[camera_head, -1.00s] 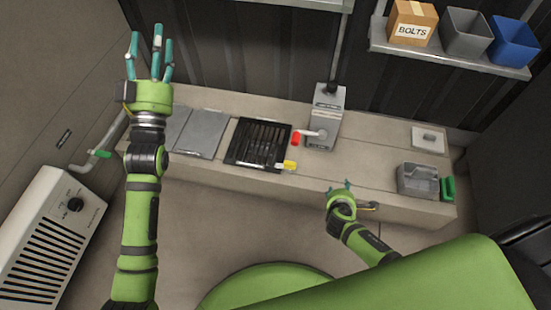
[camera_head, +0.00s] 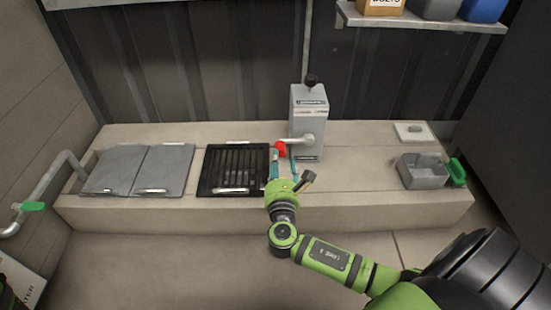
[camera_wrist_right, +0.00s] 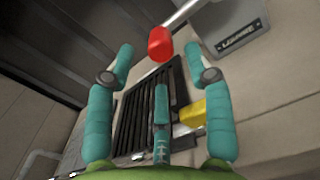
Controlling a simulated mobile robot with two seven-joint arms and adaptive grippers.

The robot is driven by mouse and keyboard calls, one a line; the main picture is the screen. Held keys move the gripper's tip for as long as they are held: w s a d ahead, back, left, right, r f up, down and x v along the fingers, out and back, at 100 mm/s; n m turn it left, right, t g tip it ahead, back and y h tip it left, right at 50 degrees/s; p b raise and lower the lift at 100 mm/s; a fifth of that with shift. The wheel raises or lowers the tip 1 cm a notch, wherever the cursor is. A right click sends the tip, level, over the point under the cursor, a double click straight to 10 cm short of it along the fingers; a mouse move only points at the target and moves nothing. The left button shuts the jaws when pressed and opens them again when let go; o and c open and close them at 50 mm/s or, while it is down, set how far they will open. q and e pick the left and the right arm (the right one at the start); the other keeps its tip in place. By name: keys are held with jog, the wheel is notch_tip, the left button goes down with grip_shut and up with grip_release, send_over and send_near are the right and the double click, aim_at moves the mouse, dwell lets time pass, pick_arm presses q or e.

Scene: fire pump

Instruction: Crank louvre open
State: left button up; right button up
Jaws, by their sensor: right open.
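A grey crank box (camera_head: 309,118) stands on the bench, with a pale crank arm (camera_head: 297,140) ending in a red knob (camera_head: 281,148). The black slatted louvre (camera_head: 235,175) lies left of it; I cannot tell the slats' angle. My right gripper (camera_head: 284,160) is open just in front of the knob, fingers pointing at it. In the right wrist view the red knob (camera_wrist_right: 159,44) shows between and beyond the spread fingertips, with no visible grip on it. The louvre (camera_wrist_right: 150,105) and a yellow part (camera_wrist_right: 194,114) lie behind the fingers.
Two grey hatch covers (camera_head: 160,165) lie left of the louvre. A green-handled pipe (camera_head: 40,200) is at the far left. A grey bin (camera_head: 423,172) with a green part beside it and a pale plate (camera_head: 414,132) sit right. The bench between the box and bin is clear.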

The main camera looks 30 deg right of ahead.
aim_at(281, 155)
jog(key=b+x, duration=0.2)
jog(key=x, duration=0.2)
jog(key=shift+d+f, duration=0.1)
jog(key=shift+f, duration=0.05)
jog(key=shift+w+d+b, duration=0.3)
jog(key=shift+w, duration=0.3)
grip_shut()
